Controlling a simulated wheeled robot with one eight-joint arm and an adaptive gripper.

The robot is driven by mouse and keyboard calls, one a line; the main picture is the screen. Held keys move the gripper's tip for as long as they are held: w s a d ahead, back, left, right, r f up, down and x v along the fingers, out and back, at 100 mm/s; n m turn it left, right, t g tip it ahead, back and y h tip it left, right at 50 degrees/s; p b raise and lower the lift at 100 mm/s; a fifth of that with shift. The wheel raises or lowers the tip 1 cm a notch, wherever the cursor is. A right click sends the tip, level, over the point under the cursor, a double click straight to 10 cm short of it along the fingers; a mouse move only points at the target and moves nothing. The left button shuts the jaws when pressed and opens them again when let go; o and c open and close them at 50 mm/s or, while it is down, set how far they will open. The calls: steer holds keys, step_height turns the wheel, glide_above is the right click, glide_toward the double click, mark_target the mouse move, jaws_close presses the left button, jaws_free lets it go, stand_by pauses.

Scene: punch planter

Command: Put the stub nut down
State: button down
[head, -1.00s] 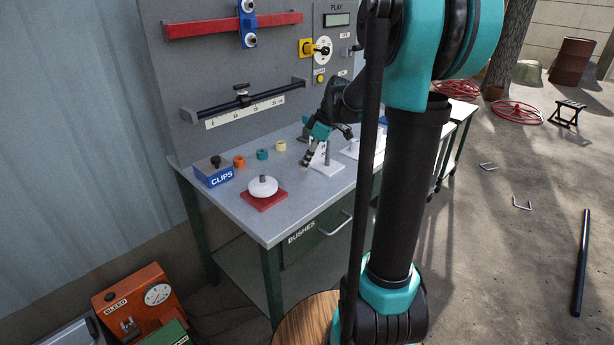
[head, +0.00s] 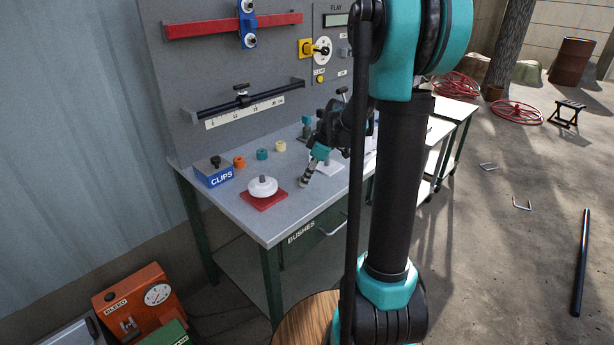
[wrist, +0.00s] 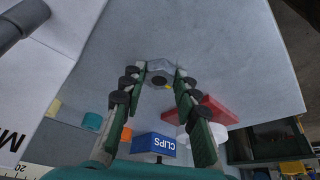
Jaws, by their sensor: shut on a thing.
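The stub nut (wrist: 160,70) shows in the wrist view as a small grey piece with a dark round middle, between my fingertips. My gripper (wrist: 163,71) is shut on it, with the two green fingers and their dark pads on either side. In the head view my gripper (head: 307,180) is low over the grey bench top (head: 232,207), near its front edge and right of the white disc. The nut is too small to make out there. I cannot tell whether it touches the bench.
A white disc (head: 262,186) sits on a red plate (head: 263,201). A blue CLIPS box (head: 213,176) stands left, with orange (head: 239,161), teal (head: 262,154) and cream (head: 280,146) bushes behind. A white plate (head: 327,167) lies beside my gripper. Bare bench lies in front of the disc.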

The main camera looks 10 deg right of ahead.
steer(key=shift+f, duration=0.15)
steer(key=c, duration=1.1)
jaws_free()
steer(key=shift+f, duration=0.15)
steer(key=shift+c, duration=0.2)
steer(key=shift+r, duration=0.5)
steer(key=v, duration=1.2)
steer(key=s+f+m, duration=0.1)
steer(key=s+f, duration=0.1)
steer(key=s, duration=0.1)
steer(key=s+f+m+h, duration=0.1)
steer(key=s+f+m, duration=0.1)
steer(key=s, duration=0.1)
steer(key=s+a+f+m, duration=0.1)
steer(key=s+f+m, duration=0.1)
steer(key=s+f, duration=0.1)
steer(key=shift+a+f+t+h, duration=0.1)
steer(key=shift+f+t+h, duration=0.05)
steer(key=shift+t+h, duration=0.25)
steer(key=s+d+f+m+t+h, duration=0.1)
steer(key=s+f+m+h, duration=0.1)
steer(key=s+f+m, duration=0.6)
steer(key=s+f, duration=0.1)
steer(key=s, duration=0.4)
steer(key=shift+f+t, duration=0.25)
steer(key=shift+t, duration=0.05)
steer(key=shift+d, duration=0.1)
